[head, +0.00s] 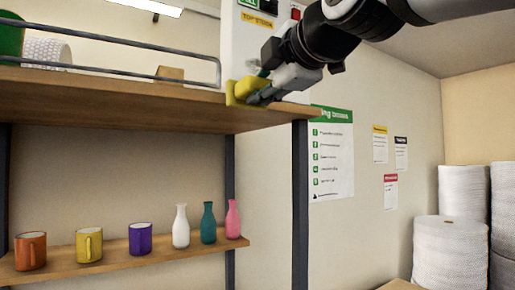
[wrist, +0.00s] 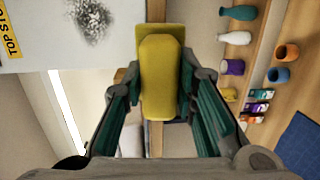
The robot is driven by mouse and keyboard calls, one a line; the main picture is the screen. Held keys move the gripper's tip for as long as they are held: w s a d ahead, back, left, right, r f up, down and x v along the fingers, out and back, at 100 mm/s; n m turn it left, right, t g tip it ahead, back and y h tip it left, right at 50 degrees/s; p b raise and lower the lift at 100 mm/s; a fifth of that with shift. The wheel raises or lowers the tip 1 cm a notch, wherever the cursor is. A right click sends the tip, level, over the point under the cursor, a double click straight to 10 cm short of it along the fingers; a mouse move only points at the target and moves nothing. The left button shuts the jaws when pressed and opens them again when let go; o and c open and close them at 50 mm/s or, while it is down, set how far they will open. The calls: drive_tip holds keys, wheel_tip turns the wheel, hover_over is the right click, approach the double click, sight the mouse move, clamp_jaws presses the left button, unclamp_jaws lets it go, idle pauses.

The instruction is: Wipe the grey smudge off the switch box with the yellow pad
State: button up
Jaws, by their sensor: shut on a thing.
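The yellow pad (head: 246,88) is held by my gripper (head: 262,90) at the right end of the upper shelf, low in front of the switch box (head: 240,45). In the wrist view the pad (wrist: 162,80) sits between the green-lined fingers of my gripper (wrist: 160,95), which are shut on it. The switch box (wrist: 40,50) shows there as a pale face at upper left, with the grey smudge (wrist: 90,18) as a dark speckled patch left of the pad. I cannot tell whether the pad touches the box.
The upper wooden shelf (head: 130,98) and its metal rail (head: 110,40) are close to my gripper. The lower shelf (head: 120,260) holds several mugs and bottles. A dark post (head: 299,200) stands below the gripper. White rolls (head: 450,245) stand at far right.

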drive_tip(key=s+d+r+t, duration=0.1)
drive_tip(key=s+d+r, duration=0.25)
drive_tip(key=r, duration=0.45)
drive_tip(key=shift+a+p+x, duration=0.25)
drive_tip(key=shift+p+x, duration=0.4)
drive_tip(key=shift+x, duration=2.35)
drive_tip(key=shift+w+a+r, duration=0.2)
drive_tip(key=shift+w+a, duration=0.35)
drive_tip(key=shift+w, duration=0.15)
drive_tip(key=shift+d, duration=0.1)
drive_tip(key=shift+w+d+f+b, duration=0.15)
drive_tip(key=shift+w+d+b, duration=0.55)
drive_tip(key=shift+b, duration=0.55)
drive_tip(key=shift+w+d+b, duration=0.15)
drive_tip(key=shift+d+b, duration=0.25)
drive_tip(key=shift+d, duration=0.05)
drive_tip(key=shift+w+d+b, duration=0.2)
drive_tip(key=shift+d+b, duration=0.15)
drive_tip(key=shift+d, duration=0.15)
